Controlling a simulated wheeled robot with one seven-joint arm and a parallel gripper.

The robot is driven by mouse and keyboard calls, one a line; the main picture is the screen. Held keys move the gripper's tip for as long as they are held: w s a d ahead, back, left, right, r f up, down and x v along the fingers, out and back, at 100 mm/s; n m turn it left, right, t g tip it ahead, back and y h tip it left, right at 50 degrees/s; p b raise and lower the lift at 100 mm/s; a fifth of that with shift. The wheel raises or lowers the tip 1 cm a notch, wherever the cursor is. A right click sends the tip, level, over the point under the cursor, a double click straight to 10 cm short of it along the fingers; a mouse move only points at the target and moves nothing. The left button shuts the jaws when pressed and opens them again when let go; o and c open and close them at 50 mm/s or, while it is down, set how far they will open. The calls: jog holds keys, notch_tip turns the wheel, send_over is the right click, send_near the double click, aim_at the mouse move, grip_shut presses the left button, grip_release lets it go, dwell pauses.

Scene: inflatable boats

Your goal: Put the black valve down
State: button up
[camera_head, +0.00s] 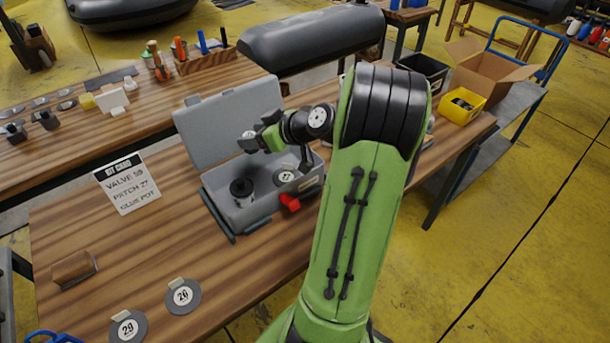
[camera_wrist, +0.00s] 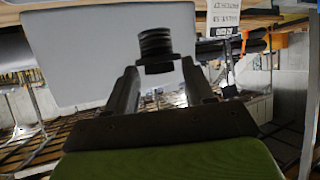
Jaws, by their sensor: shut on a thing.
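My gripper (camera_head: 258,136) is shut on the black valve (camera_wrist: 157,48). In the wrist view my gripper (camera_wrist: 160,75) has the ribbed valve between its fingertips, in front of the grey lid (camera_wrist: 85,55). In the head view the gripper is above the open grey kit box (camera_head: 243,221), in front of its raised lid (camera_head: 215,125). The valve is small and partly hidden by the fingers there. Inside the box are a black round thing (camera_head: 242,187) at the left and a round grey patch (camera_head: 286,176) at the right.
Patches (camera_head: 183,296) (camera_head: 128,326) and a brown block (camera_head: 74,268) lie on the wooden table (camera_head: 200,250). A red latch (camera_head: 290,202) is on the box front. The table left of the box has free room.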

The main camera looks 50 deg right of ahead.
notch_tip(320, 180, down, 10)
jog(key=b, duration=0.3)
jog(key=shift+d+f+b, duration=0.1)
jog(key=shift+f+b, duration=0.15)
jog(key=shift+b, duration=0.1)
jog(key=o, duration=1)
jog(key=shift+r, duration=0.1)
